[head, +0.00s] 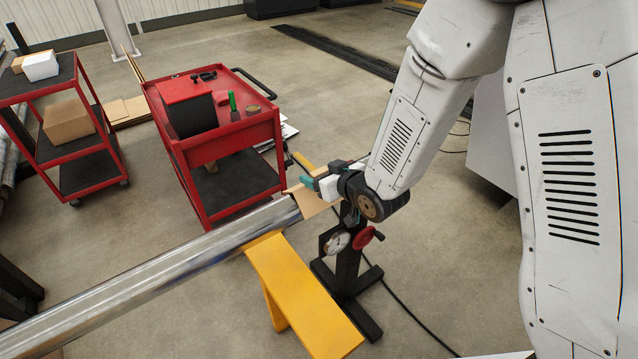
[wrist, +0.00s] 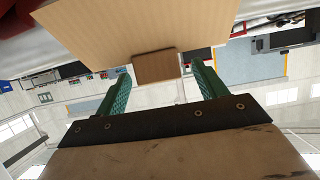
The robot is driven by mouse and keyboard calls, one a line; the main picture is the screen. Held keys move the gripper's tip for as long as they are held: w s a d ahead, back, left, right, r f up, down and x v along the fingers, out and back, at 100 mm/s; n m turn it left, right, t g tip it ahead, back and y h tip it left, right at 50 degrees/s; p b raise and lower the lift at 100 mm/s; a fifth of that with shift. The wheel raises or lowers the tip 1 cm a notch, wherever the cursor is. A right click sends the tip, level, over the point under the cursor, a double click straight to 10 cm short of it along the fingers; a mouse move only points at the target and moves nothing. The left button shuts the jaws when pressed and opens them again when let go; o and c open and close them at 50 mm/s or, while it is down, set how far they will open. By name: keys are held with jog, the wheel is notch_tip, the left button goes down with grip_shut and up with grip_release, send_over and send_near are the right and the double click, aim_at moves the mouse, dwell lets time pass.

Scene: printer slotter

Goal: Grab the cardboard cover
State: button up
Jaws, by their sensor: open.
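The cardboard cover (head: 313,204) is a tan piece at the right end of the long shiny roll in the head view. In the wrist view, the cover (wrist: 150,22) fills the upper middle as a broad corrugated sheet, with a small darker brown tab (wrist: 156,67) at its lower edge. My gripper (head: 303,184) is at the cover in the head view. In the wrist view its two green fingers are spread apart, with the tab appearing between the fingertips. I cannot tell whether the fingers touch it. Part of the cover is hidden by the gripper in the head view.
The shiny roll (head: 150,266) runs from lower left to the cover. A yellow stand (head: 300,295) is under its end, and a black stand with a red handwheel (head: 364,236) is close by. A red cart (head: 228,139) stands behind. Open concrete floor lies at the right.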

jog(key=x, duration=0.3)
jog(key=shift+w+a+f, duration=0.1)
jog(key=shift+w+f, duration=0.1)
jog(key=shift+f, duration=0.05)
jog(key=c, duration=1.1)
jog(key=shift+r, duration=0.15)
